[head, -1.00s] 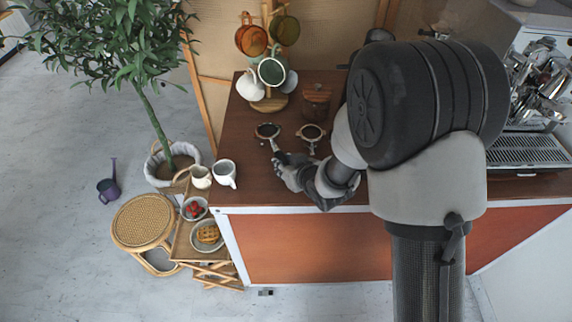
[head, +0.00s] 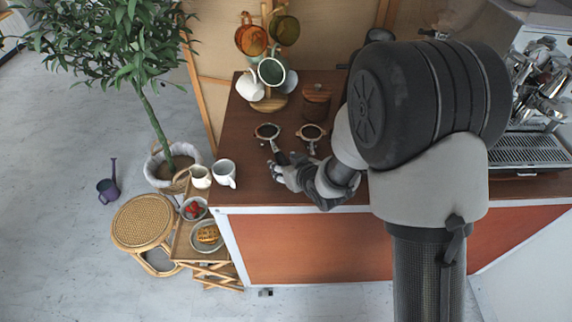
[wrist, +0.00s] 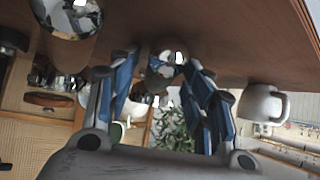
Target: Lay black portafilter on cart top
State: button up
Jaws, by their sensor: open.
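A portafilter with a metal ring and a black handle (head: 267,131) lies on the wooden cart top (head: 240,185), left of a second portafilter (head: 311,132). My gripper (head: 279,167) is open at the handle end of the left portafilter, low over the cart top near its front edge. In the wrist view, my blue-padded fingers (wrist: 166,100) are spread apart, with a shiny round portafilter head (wrist: 164,62) showing beyond and between them. The fingers partly hide the handle, and I cannot tell whether they touch it. Another shiny round head (wrist: 70,14) shows at the upper left there.
A mug tree (head: 270,100) with several mugs and a wooden canister (head: 316,102) stand behind the portafilters. The espresso machine (head: 530,110) is at the right. Cart top left of the portafilters is clear.

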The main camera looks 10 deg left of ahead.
jog(key=v, duration=1.2)
